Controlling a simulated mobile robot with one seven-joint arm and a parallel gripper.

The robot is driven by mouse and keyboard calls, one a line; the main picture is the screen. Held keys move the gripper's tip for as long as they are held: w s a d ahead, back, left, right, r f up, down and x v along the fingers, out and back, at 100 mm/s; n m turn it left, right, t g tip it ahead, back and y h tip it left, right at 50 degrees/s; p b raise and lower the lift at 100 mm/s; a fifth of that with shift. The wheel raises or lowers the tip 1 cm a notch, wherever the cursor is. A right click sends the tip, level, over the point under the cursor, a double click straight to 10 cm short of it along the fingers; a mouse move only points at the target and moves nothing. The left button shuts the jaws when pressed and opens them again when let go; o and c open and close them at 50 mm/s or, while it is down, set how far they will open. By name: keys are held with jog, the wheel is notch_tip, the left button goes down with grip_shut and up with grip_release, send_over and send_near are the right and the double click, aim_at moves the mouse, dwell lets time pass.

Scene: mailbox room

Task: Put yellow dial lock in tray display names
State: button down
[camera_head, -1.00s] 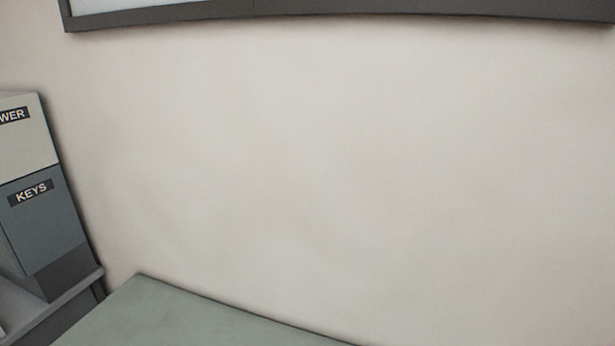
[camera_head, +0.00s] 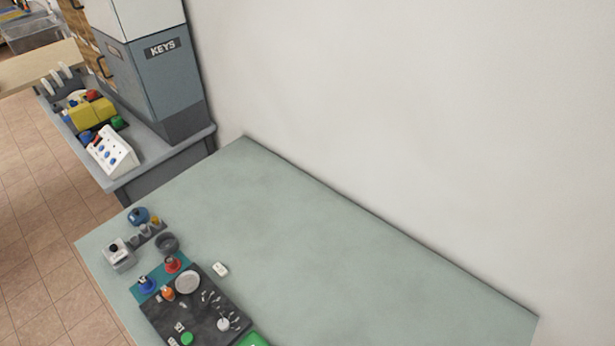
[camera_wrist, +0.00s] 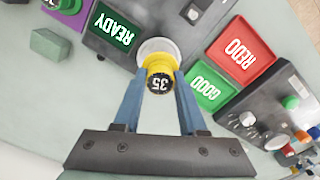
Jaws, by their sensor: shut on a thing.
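The yellow dial lock (camera_wrist: 157,64) shows in the wrist view, with a black face marked 35. My gripper (camera_wrist: 158,84) is shut on it, with a blue finger on each side. A pale round disc (camera_wrist: 158,47) lies behind the lock; I cannot tell whether they touch. A green tray reading READY (camera_wrist: 113,30) is at the upper left, set in a dark panel. A green tray reading GOOD (camera_wrist: 208,88) and a red tray reading REDO (camera_wrist: 240,56) are at the right. My gripper is not in the head view.
In the head view, the green-grey table (camera_head: 330,255) is clear on its right side. A dark board (camera_head: 205,312) with small parts is at its front left. A grey cabinet labelled KEYS (camera_head: 165,75) stands behind. A green block (camera_wrist: 50,44) shows in the wrist view.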

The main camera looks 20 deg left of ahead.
jog(key=s+a+f+b, duration=0.1)
jog(key=a+b, duration=0.1)
jog(key=a, duration=0.2)
jog(key=s+a+f+b, duration=0.2)
jog(key=a, duration=0.2)
jog(key=s+a+f+b, duration=0.2)
jog(key=a, duration=0.2)
jog(key=shift+s+a+b, duration=0.15)
jog(key=shift+a+b, duration=0.05)
jog(key=shift+b, duration=0.2)
jog(key=shift+r+p, duration=0.1)
jog(key=shift+p, duration=0.35)
dwell(0.8)
jog(key=shift+f, duration=0.2)
dwell(0.5)
jog(key=shift+f+b, duration=0.9)
jog(key=shift+f, duration=0.1)
